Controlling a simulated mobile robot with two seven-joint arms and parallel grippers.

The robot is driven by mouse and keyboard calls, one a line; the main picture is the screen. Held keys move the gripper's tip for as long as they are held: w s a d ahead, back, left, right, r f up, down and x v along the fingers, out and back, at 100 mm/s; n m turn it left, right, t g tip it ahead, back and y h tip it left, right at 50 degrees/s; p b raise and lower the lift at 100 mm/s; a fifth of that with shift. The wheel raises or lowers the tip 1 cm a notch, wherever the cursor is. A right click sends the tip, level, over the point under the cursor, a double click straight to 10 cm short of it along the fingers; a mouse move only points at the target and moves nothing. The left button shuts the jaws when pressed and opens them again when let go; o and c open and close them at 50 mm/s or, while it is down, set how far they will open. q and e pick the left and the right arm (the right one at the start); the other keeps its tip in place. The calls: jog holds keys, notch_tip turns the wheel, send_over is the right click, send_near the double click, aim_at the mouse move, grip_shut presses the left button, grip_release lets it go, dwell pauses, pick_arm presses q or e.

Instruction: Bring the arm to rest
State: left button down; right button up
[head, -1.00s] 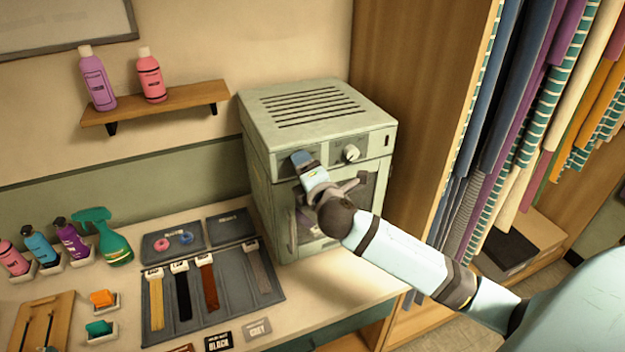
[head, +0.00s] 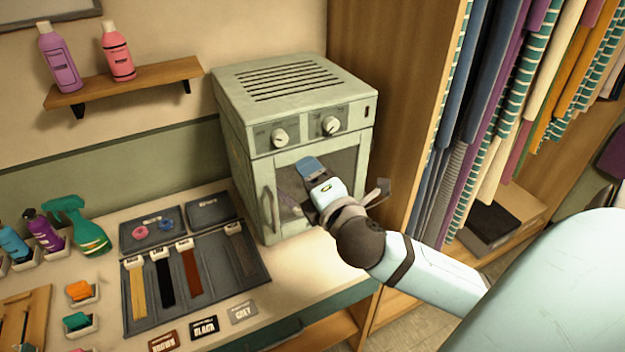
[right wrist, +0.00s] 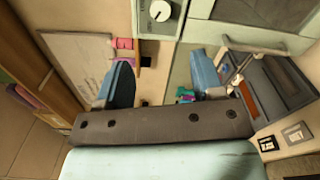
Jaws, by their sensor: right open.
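My right gripper (head: 312,172) is in front of the glass door of a pale green cabinet (head: 285,82), below its two knobs. Its blue fingertip shows against the door; whether it touches the door cannot be told. In the right wrist view the two blue fingers of the right gripper (right wrist: 162,82) stand apart with nothing between them. My right arm reaches in from the lower right. The left knob (head: 279,138) and right knob (head: 330,125) are both uncovered. My left gripper is not in view.
A tray (head: 130,305) of coloured strips lies on the counter left of the cabinet. A spray bottle (head: 80,228) and several small bottles stand farther left. A wooden partition (head: 392,90) and hanging fabrics (head: 490,120) are close on the right.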

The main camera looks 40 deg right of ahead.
dwell(0.3)
jog(key=s+a+f+m+g+y, duration=0.2)
jog(key=s+a+f+m, duration=0.2)
jog(key=f, duration=0.7)
jog(key=s+a+f+m+g+y, duration=0.2)
jog(key=s+a+f+m, duration=0.3)
jog(key=f, duration=0.6)
jog(key=s+a+f+m+g+y, duration=0.2)
jog(key=f+m, duration=0.4)
jog(key=f, duration=0.5)
jog(key=shift+s+a+f+m+g+y, duration=0.3)
jog(key=shift+s+a+y, duration=0.2)
jog(key=shift+s+a, duration=0.75)
